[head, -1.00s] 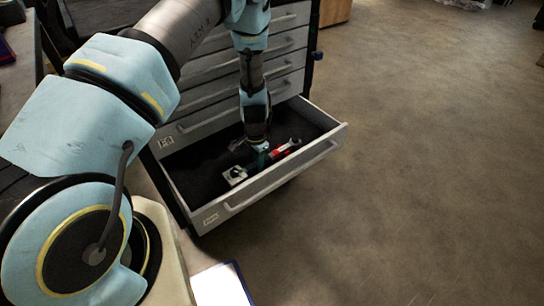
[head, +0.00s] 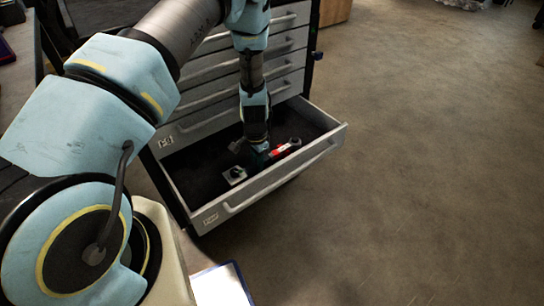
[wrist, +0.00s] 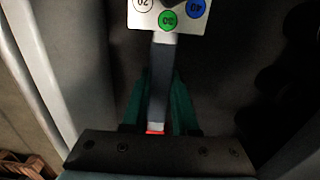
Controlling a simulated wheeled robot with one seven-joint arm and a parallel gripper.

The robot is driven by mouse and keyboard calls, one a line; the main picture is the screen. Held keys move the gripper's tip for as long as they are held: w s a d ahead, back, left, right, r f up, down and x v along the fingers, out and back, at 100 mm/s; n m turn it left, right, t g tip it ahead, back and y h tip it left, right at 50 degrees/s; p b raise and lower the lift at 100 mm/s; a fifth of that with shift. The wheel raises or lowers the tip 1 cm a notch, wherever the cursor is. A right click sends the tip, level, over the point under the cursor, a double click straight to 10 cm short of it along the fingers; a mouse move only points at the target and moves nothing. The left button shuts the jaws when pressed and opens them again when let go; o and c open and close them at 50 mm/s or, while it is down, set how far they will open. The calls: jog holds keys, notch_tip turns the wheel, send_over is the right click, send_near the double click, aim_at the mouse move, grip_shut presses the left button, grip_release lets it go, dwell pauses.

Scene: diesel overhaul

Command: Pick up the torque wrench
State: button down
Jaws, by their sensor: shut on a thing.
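The torque wrench (head: 283,150) lies in the open drawer, with a red section and a metal end on its right in the head view. In the wrist view its dark grey shaft (wrist: 161,75) runs between my fingers, with a bit of red near the palm. My gripper (wrist: 160,95) has green fingers, one on each side of the shaft, and is shut on it. In the head view my gripper (head: 258,160) reaches down into the drawer and hides the wrench's middle. A pale plate with coloured numbered dots (wrist: 170,15) sits at the shaft's far end; it also shows in the head view (head: 234,175).
The open drawer (head: 270,188) has a dark lining and raised walls close around my gripper. Closed drawers (head: 208,95) of the cabinet rise behind it. The floor (head: 420,170) to the right is clear. A white sheet (head: 222,285) lies at the lower front.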

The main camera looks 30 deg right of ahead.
jog(key=shift+r, duration=0.15)
notch_tip(320, 180, up, 10)
jog(key=shift+f+b, duration=0.1)
jog(key=shift+b, duration=0.3)
dwell(0.3)
jog(key=c, duration=1.2)
grip_release()
jog(key=shift+c, duration=0.2)
grip_shut()
jog(key=shift+a, duration=0.15)
